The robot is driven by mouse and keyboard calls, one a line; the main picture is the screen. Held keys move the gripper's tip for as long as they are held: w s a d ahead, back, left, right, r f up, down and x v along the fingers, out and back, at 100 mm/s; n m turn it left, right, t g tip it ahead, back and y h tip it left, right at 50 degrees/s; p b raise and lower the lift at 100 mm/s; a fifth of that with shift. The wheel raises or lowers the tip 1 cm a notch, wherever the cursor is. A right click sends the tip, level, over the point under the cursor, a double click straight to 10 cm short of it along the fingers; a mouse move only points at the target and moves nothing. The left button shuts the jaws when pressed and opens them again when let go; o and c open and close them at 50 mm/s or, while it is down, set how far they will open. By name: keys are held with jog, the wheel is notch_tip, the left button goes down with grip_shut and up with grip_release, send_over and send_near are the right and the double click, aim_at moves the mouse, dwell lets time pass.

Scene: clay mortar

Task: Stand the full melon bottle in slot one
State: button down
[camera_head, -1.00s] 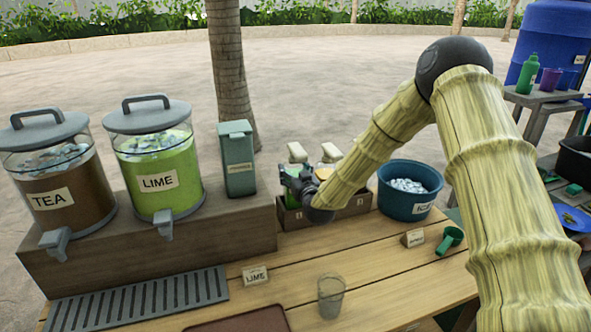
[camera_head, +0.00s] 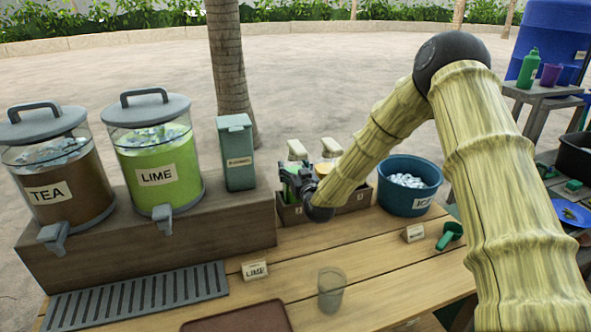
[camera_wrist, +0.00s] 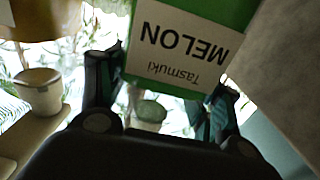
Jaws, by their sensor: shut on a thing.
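The melon bottle is green with a white label reading MELON (camera_wrist: 182,45), upside down in the wrist view. My gripper (camera_wrist: 165,85) has its fingers on either side of it and is shut on it. In the head view my gripper (camera_head: 296,183) is at the left end of a wooden slotted box (camera_head: 291,215) and hides most of the bottle. A pale pump top (camera_head: 297,149) shows just above the gripper. Whether the bottle's base rests in a slot is hidden.
A lidded grey-green bin (camera_head: 237,160) and the lime dispenser (camera_head: 155,165) are to the left. A blue ice bucket (camera_head: 408,195) is to the right. A clear cup (camera_head: 331,290) stands in front.

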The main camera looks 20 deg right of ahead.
jog(key=shift+f+b, duration=0.35)
jog(key=shift+f, duration=0.05)
dwell(0.6)
jog(key=shift+c, duration=1.1)
grip_release()
jog(key=shift+o, duration=0.4)
jog(key=shift+f, duration=0.15)
jog(key=shift+o, duration=0.7)
jog(key=shift+s, duration=0.1)
jog(key=s, duration=1.1)
jog(key=shift+d+p, duration=0.2)
jog(key=shift+p, duration=0.1)
